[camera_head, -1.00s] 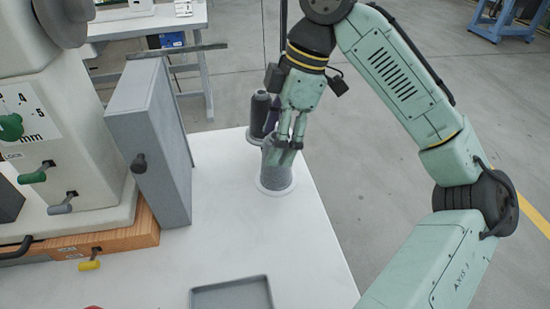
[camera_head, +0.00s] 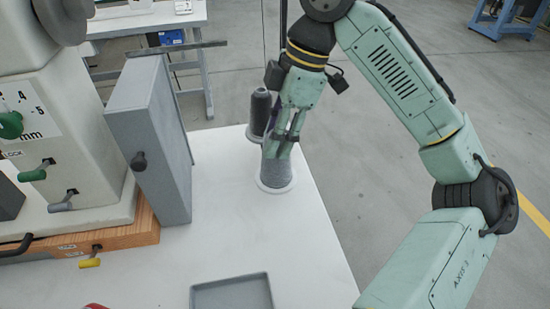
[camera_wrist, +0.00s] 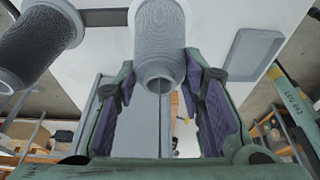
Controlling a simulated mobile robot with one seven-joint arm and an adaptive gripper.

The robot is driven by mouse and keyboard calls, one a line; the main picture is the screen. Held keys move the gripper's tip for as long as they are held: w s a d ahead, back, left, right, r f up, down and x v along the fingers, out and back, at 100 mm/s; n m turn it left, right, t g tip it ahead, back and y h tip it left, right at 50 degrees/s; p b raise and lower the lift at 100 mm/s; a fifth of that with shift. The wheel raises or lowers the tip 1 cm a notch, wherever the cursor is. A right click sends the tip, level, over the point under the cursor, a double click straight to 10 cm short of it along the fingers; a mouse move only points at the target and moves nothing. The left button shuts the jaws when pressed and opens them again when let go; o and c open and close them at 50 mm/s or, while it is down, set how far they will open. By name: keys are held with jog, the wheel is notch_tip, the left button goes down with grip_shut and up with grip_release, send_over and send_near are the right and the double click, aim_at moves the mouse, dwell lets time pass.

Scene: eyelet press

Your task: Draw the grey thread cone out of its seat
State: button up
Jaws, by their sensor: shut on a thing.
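The grey thread cone (camera_head: 277,172) stands upright on a round white seat (camera_head: 262,187) near the table's far right edge. In the wrist view the cone (camera_wrist: 160,40) shows its narrow end, with a round hole, between my fingers. My gripper (camera_head: 283,148) reaches down over the cone's upper part and is shut on it. In the wrist view my gripper (camera_wrist: 160,72) has a purple-padded finger on each side of the cone. My fingers hide part of the cone's top in the head view. I see no clear gap between cone and seat.
A dark thread cone (camera_head: 260,112) stands just behind the grey one, close to my gripper. A grey upright panel (camera_head: 150,140) of the machine stands to the left. A shallow grey tray (camera_head: 232,294) lies at the front. The table between is clear.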

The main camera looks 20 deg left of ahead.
jog(key=shift+c, duration=0.8)
jog(key=shift+r+p, duration=0.6)
jog(key=shift+p, duration=0.3)
jog(key=shift+r, duration=0.15)
notch_tip(320, 180, up, 11)
jog(key=p, duration=0.5)
dwell(1.7)
dwell(0.4)
